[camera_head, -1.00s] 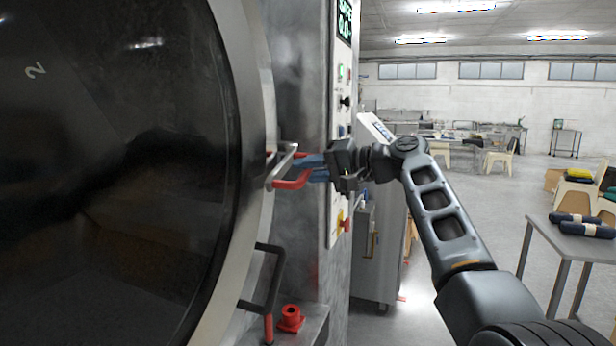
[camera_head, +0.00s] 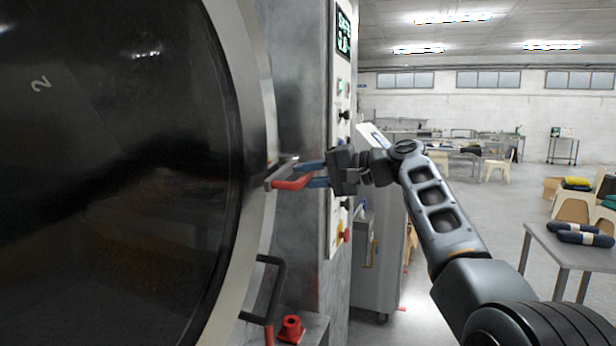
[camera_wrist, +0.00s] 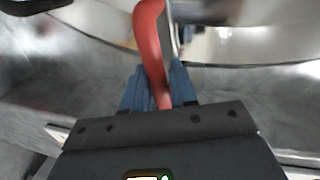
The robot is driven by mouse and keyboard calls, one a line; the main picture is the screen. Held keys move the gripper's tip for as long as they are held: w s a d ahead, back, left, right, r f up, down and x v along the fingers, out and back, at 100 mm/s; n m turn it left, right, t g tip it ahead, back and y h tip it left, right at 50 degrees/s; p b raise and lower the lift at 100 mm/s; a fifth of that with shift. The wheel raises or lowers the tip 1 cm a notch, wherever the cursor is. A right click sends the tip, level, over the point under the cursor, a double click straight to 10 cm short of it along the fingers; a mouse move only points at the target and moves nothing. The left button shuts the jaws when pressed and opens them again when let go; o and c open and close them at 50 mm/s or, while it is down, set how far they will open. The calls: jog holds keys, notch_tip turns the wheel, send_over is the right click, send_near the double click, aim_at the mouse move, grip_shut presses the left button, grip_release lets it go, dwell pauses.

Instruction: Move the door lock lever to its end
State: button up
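The door lock lever (camera_head: 292,184) is a red handle at the right edge of the big round door (camera_head: 110,170). In the wrist view the red lever (camera_wrist: 150,40) runs down between the blue fingers. My gripper (camera_head: 314,174) reaches in from the right, with one finger above and one below the handle. In the wrist view my gripper (camera_wrist: 160,92) has a finger close against each side of the lever, with little gap showing, and appears shut on it. The lever's pivot is partly hidden.
A black door handle (camera_head: 265,290) and a red knob (camera_head: 291,328) sit below the lever. The control panel (camera_head: 340,130) stands close behind my gripper. A table (camera_head: 572,246) with dark rolls is at the right, with free floor between.

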jog(key=shift+o, duration=1.3)
jog(key=shift+d, duration=0.1)
jog(key=shift+s+d, duration=0.1)
jog(key=shift+d, duration=0.3)
jog(key=b+v, duration=0.2)
jog(key=v, duration=0.5)
jog(key=shift+a+r, duration=0.1)
